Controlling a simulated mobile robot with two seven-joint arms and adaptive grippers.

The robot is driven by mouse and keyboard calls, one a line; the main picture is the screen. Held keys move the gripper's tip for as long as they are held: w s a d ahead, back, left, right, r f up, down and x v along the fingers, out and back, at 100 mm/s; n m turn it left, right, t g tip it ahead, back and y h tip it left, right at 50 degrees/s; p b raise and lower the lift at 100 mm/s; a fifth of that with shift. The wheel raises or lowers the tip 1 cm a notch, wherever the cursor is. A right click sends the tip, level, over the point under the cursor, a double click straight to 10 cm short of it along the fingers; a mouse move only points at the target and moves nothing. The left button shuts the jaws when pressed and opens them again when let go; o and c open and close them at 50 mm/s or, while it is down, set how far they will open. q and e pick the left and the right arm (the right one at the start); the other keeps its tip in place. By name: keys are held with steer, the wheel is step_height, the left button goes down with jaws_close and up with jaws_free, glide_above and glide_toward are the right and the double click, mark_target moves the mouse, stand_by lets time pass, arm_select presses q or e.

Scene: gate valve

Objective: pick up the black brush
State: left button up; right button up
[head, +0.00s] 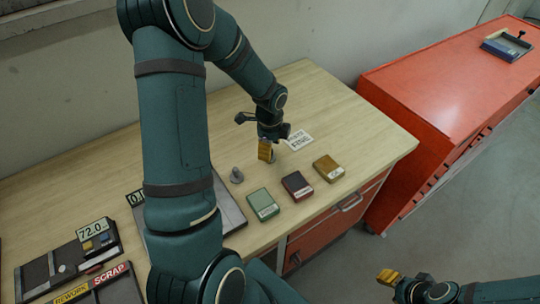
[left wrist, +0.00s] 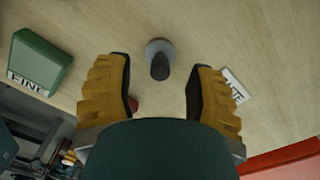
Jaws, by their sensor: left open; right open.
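I see no black brush that I can name for certain. A small upright piece with a round grey base and a darker stem (head: 237,175) stands on the wooden bench, left of my left gripper. In the left wrist view a like piece (left wrist: 160,58) shows between the yellow fingers, apart from both. My left gripper (head: 267,154) is open and empty, low over the bench. My right gripper (head: 388,277) is off the bench at the lower right, open and empty. A blue-grey tray with a black upright part (head: 507,46) lies on the red cabinet.
Green (head: 263,203), dark red (head: 297,186) and yellow (head: 328,168) boxes line the bench's front. A white card (head: 299,139) lies behind them. A 72.0 display (head: 92,229) and SCRAP bin label (head: 111,276) are at left. The red cabinet (head: 440,95) stands right. The bench's back right is clear.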

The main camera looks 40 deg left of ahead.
arm_select(q)
steer(key=shift+f, duration=0.9)
jaws_close()
step_height(320, 180, up, 10)
steer(key=shift+r, duration=0.1)
stand_by(0.5)
